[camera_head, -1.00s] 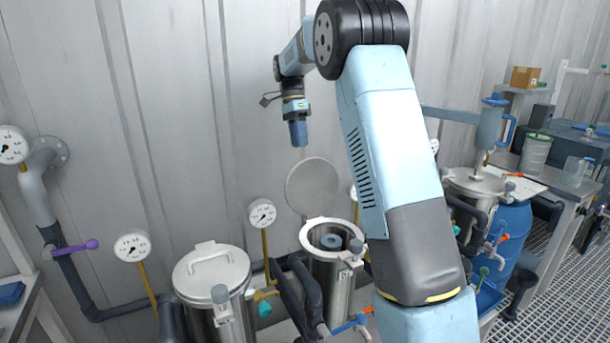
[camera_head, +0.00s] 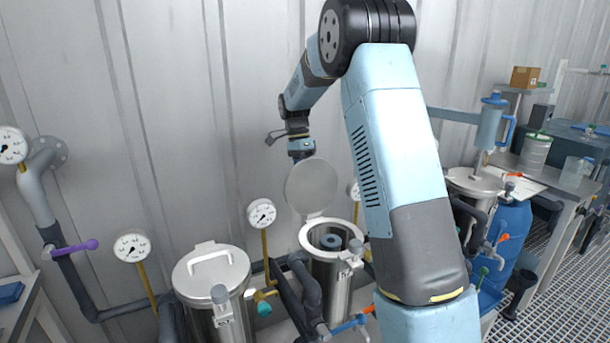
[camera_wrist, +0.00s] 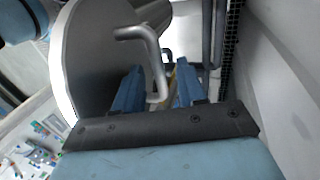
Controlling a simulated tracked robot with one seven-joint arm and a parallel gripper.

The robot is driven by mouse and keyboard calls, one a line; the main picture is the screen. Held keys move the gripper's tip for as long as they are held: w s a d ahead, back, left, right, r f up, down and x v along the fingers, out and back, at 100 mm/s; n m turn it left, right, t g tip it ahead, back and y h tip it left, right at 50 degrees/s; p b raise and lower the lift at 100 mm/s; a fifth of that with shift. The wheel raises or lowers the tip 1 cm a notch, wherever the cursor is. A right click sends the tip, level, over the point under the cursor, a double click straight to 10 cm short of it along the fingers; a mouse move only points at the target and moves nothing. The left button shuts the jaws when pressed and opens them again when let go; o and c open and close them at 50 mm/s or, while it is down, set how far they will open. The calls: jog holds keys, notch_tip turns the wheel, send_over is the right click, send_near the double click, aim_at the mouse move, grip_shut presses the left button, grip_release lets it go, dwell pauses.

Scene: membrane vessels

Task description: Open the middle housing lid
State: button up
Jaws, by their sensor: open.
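The middle housing (camera_head: 333,262) is an upright steel cylinder with its mouth uncovered and a dark round insert inside. Its round grey lid (camera_head: 312,187) stands raised, near upright, at the back of the rim. My gripper (camera_head: 302,152) is at the lid's upper edge, on its far side, with its fingertips hidden by the lid. In the wrist view the lid (camera_wrist: 90,65) fills the left, with its bent metal handle (camera_wrist: 150,50). The blue fingers of my gripper (camera_wrist: 158,88) are apart, and the handle's near end appears between them; contact cannot be told.
The left housing (camera_head: 212,278) has its lid down. A right housing (camera_head: 474,183) also looks closed. Pressure gauges (camera_head: 261,213) on yellow stems and dark pipes stand close around the housings. The wall (camera_head: 190,120) is close behind the lid.

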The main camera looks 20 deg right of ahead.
grip_shut()
dwell(0.6)
